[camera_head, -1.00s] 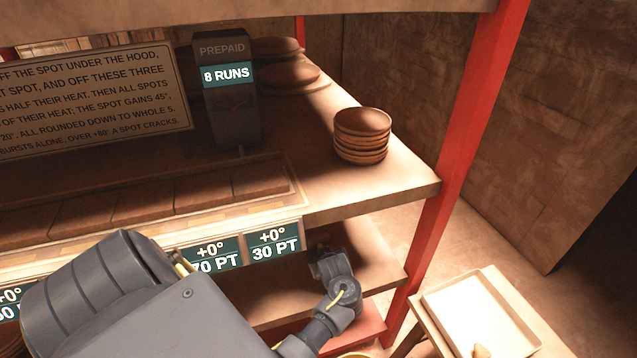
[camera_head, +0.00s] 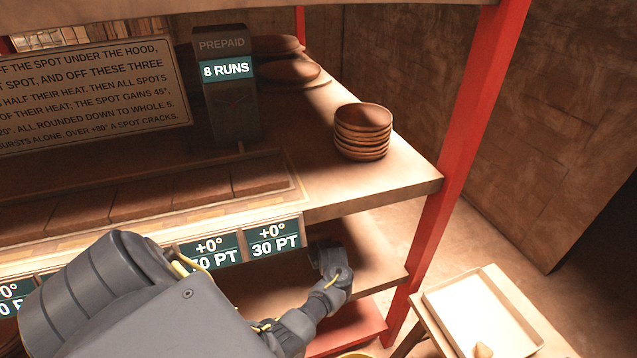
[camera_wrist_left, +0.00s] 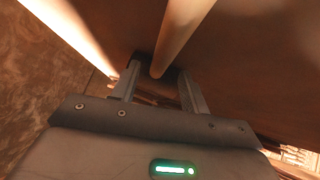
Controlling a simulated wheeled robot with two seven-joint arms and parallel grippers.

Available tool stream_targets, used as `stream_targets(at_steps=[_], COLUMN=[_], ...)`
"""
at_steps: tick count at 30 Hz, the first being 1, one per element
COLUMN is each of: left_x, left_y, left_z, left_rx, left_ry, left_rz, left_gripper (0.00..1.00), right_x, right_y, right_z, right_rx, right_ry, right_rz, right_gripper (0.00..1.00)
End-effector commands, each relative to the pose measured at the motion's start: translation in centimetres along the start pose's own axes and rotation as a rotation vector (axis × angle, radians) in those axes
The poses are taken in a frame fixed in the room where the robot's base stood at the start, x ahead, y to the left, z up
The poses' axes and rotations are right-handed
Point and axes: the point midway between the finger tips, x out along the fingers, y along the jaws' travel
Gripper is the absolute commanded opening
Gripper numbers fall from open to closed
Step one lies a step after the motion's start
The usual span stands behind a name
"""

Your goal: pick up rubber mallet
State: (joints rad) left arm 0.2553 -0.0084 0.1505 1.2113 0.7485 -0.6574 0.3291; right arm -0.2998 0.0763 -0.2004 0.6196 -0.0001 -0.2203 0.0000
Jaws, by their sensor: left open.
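A pale round wooden rod (camera_wrist_left: 180,35), which looks like the mallet's handle, comes down from the top of the left wrist view. Its lower end lies between the two fingers of my left gripper (camera_wrist_left: 159,84), with a gap visible on both sides. The fingers are open. No mallet head can be made out in either view. In the head view my left arm reaches to the lower shelf, and its wrist is at the shelf's right part, under the upper shelf; the fingers cannot be made out there. My right gripper is not in view.
The upper shelf (camera_head: 410,185) overhangs my left wrist, with a red post (camera_head: 455,165) to its right. A low table with a pale tray (camera_head: 480,310) stands at lower right.

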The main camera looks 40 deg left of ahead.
Motion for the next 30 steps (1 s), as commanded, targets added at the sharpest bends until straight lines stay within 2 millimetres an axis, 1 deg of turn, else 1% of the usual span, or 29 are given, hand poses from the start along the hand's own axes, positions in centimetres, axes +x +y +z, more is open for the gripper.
stream_targets(at_steps=[1,3,6,14,24,30], left_x=[0.8,1.7,2.4,2.5,2.5,2.5], left_y=[0.1,0.0,0.1,0.1,0.1,0.1], left_z=[0.0,0.0,0.0,0.0,0.0,-0.1], left_rx=[0.002,0.002,0.0,0.0,0.0,-0.001], left_ry=[0.002,0.002,0.0,0.001,0.0,0.003], left_rz=[-0.002,-0.002,0.0,0.001,0.001,0.002], left_gripper=[0.45,0.45,0.45,0.45,0.01,0.0], right_x=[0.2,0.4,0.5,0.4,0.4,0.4], right_y=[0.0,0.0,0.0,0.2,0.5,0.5], right_z=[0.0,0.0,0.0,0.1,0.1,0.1], right_rx=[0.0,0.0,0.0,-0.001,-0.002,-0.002], right_ry=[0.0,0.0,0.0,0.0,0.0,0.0], right_rz=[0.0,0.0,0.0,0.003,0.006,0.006], right_gripper=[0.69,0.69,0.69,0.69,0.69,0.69])
